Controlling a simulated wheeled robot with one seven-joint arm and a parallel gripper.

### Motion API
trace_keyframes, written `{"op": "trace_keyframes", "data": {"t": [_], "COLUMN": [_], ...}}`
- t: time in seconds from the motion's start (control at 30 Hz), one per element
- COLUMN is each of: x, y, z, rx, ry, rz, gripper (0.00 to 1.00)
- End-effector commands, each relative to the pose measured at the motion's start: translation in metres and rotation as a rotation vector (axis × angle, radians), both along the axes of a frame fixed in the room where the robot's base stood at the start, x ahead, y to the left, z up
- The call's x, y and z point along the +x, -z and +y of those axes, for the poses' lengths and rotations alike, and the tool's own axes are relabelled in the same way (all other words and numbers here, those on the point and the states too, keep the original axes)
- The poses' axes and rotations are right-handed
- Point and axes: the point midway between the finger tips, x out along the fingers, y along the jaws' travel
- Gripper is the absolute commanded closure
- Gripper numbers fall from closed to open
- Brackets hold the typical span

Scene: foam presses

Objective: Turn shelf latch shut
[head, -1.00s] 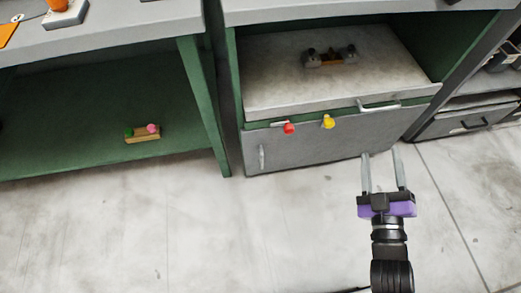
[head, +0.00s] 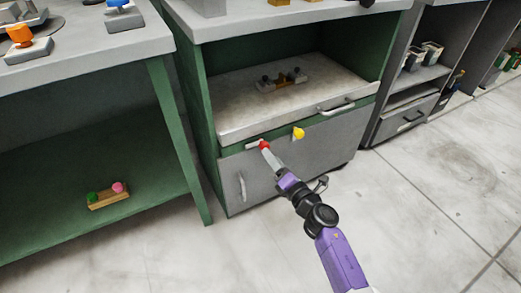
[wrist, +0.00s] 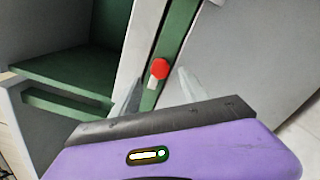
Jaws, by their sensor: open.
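A red-knobbed latch (head: 264,144) sits on the green strip between the cabinet's pull-out shelf (head: 240,123) and its grey lower door (head: 310,150). A pale bar extends left from the red knob. A yellow-knobbed latch (head: 298,133) is to its right on the same front. My gripper (head: 268,152) is open, with its fingers reaching to the red knob. In the wrist view the red knob (wrist: 159,69) lies between the tips of my open gripper (wrist: 160,76). Whether the fingers touch it I cannot tell.
The shelf has a bar handle (head: 336,106) and carries a small block with dark knobs (head: 282,80). The lower door has an upright handle (head: 242,187). A green bench (head: 182,140) stands at left and a grey drawer unit (head: 400,123) at right. The floor in front is clear.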

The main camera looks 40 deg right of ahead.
Motion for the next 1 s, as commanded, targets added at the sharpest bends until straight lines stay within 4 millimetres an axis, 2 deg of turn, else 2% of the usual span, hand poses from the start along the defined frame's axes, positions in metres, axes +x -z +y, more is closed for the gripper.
{"op": "trace_keyframes", "data": {"t": [0.2, 0.4, 0.77, 1.0], "x": [0.034, 0.054, 0.06, 0.06], "y": [0.0, 0.0, 0.0, 0.0], "z": [-0.01, -0.016, -0.017, -0.017], "rx": [0.001, 0.003, 0.004, 0.004], "ry": [0.0, 0.0, 0.0, 0.0], "rz": [-0.003, -0.003, -0.001, -0.001], "gripper": [0.48, 0.48, 0.48, 0.93]}}
